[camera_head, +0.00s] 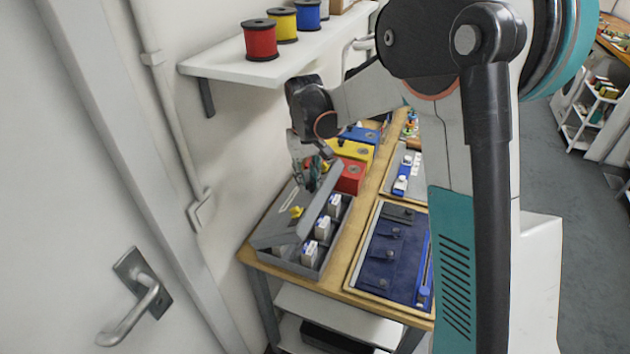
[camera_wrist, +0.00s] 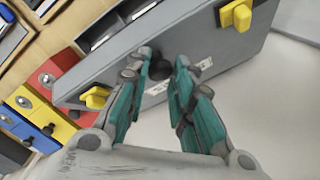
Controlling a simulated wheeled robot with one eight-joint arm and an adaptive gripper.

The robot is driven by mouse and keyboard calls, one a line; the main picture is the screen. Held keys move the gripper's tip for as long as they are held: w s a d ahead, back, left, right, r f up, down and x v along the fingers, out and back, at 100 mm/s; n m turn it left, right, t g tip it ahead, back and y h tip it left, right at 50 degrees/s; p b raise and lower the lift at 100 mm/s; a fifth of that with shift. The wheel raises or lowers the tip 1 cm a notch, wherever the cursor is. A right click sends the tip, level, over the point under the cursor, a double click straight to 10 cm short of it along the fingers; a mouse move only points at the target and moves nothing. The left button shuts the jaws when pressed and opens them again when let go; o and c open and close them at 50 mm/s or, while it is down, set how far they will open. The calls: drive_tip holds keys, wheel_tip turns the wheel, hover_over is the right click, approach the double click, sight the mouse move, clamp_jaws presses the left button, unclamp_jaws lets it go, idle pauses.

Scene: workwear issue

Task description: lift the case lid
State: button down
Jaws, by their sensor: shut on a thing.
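The grey case (camera_head: 318,265) stands on the wooden table below the wall shelf. Its grey lid (camera_head: 285,222) is tilted partly open, and white items (camera_head: 322,228) show in the compartments under it. In the wrist view the lid (camera_wrist: 215,50) fills the upper middle, with a yellow latch at each side, one (camera_wrist: 236,15) at the upper right and one (camera_wrist: 97,97) at the left. My gripper (camera_head: 312,182) is at the lid's edge. In the wrist view my gripper (camera_wrist: 172,68) has its teal fingers closed around a dark round knob (camera_wrist: 160,69) on the lid.
Red (camera_head: 350,177), yellow (camera_head: 352,150) and blue boxes stand behind the case. A dark blue mat with pockets (camera_head: 388,250) lies to its right. A shelf (camera_head: 225,68) with colored spools hangs above, close to my arm. The white wall is directly left.

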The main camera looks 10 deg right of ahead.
drive_tip(key=shift+w+a+f, duration=0.2)
drive_tip(key=shift+a+f, duration=0.05)
drive_tip(key=shift+a, duration=0.4)
drive_tip(key=c, duration=1.6)
unclamp_jaws()
drive_tip(key=shift+o, duration=1.2)
drive_tip(key=shift+a, duration=0.45)
drive_tip(key=shift+w+d, duration=0.1)
drive_tip(key=shift+d, duration=0.15)
drive_tip(key=shift+w+f, duration=0.15)
drive_tip(key=shift+w, duration=0.1)
drive_tip(key=shift+s+d, duration=0.1)
drive_tip(key=shift+d, duration=0.1)
